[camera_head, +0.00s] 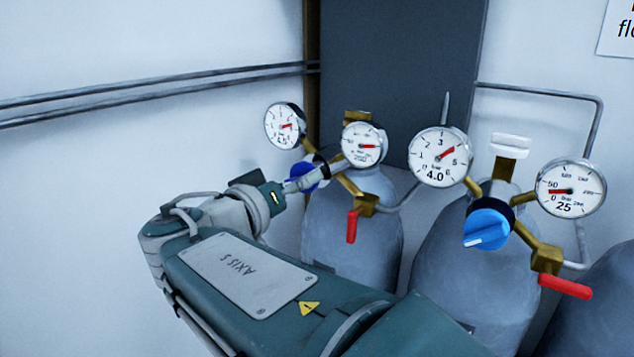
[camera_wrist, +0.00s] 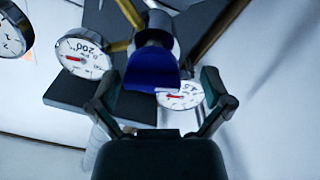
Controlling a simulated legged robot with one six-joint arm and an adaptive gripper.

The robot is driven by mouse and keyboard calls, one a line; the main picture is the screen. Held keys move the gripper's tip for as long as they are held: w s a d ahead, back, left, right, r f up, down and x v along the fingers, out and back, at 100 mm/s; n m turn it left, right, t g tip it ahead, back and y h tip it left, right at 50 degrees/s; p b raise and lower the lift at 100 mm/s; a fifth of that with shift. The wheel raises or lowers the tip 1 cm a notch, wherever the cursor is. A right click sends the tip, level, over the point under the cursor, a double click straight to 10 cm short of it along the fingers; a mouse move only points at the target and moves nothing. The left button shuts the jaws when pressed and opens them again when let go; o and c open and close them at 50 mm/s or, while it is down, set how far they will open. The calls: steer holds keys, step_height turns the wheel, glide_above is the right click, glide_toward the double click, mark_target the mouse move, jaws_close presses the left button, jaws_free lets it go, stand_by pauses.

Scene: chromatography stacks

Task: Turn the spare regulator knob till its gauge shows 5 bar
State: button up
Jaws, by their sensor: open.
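The left cylinder's regulator has a dark blue knob (camera_head: 321,170), seen close in the wrist view (camera_wrist: 152,68). No label in view names the spare regulator. Its outlet gauge (camera_head: 282,127) has a red needle pointing right; its digits are too small to read surely. This gauge also shows behind the knob in the wrist view (camera_wrist: 184,97). The other gauge (camera_head: 361,145) reads about 200, also in the wrist view (camera_wrist: 83,55). My gripper (camera_head: 303,179) is open, its fingers on either side of the knob in the wrist view (camera_wrist: 160,88); contact cannot be told.
The right cylinder (camera_head: 470,270) carries a lighter blue knob (camera_head: 487,223), a gauge (camera_head: 439,157) reading 4.0 and a gauge (camera_head: 570,188) reading 25. Red valve levers (camera_head: 352,225) (camera_head: 565,287) stick out below. Wall pipes (camera_head: 150,92) run at left.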

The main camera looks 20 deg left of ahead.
steer(key=shift+d+r, duration=0.1)
steer(key=shift+s, duration=0.2)
steer(key=v, duration=1.1)
steer(key=shift+s+a, duration=0.25)
steer(key=shift+a, duration=0.05)
steer(key=shift+c, duration=0.3)
